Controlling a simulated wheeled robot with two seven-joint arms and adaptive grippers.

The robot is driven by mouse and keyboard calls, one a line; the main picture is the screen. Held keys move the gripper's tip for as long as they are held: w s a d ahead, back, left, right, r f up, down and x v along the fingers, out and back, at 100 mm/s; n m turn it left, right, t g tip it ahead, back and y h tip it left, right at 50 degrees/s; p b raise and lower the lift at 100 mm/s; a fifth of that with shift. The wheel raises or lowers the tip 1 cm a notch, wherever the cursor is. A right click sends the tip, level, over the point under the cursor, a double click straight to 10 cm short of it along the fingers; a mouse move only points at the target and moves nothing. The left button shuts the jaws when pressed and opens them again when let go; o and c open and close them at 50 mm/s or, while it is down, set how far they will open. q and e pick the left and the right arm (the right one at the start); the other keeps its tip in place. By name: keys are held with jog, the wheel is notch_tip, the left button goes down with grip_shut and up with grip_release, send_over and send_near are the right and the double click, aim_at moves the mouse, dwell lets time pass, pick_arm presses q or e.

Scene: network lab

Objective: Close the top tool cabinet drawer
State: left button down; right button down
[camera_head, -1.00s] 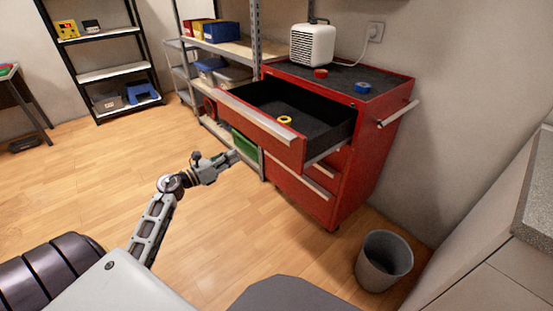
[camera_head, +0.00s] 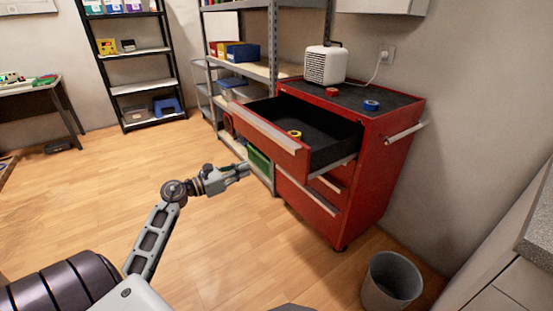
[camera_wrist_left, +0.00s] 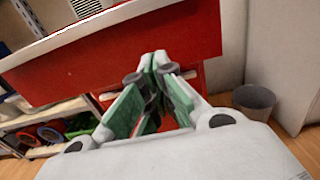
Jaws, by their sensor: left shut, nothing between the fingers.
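The red tool cabinet (camera_head: 370,190) stands right of centre in the head view. Its top drawer (camera_head: 268,129) is pulled well out, and a yellow tape roll (camera_head: 295,134) lies inside. My left gripper (camera_head: 246,168) is shut and empty, in front of and lower than the drawer front in the head view, apart from it. In the left wrist view the red drawer front (camera_wrist_left: 130,50) spans the top, beyond the shut fingertips (camera_wrist_left: 155,62). The lower drawers look closed. My right gripper does not show.
A grey bin (camera_head: 391,282) stands on the floor right of the cabinet's front. A metal shelf (camera_head: 262,70) stands left of the cabinet. A white heater (camera_head: 325,65) and red and blue tape rolls (camera_head: 371,105) sit on the cabinet top.

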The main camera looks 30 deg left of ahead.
aim_at(283, 155)
pick_arm(q)
jog(key=shift+w, duration=0.1)
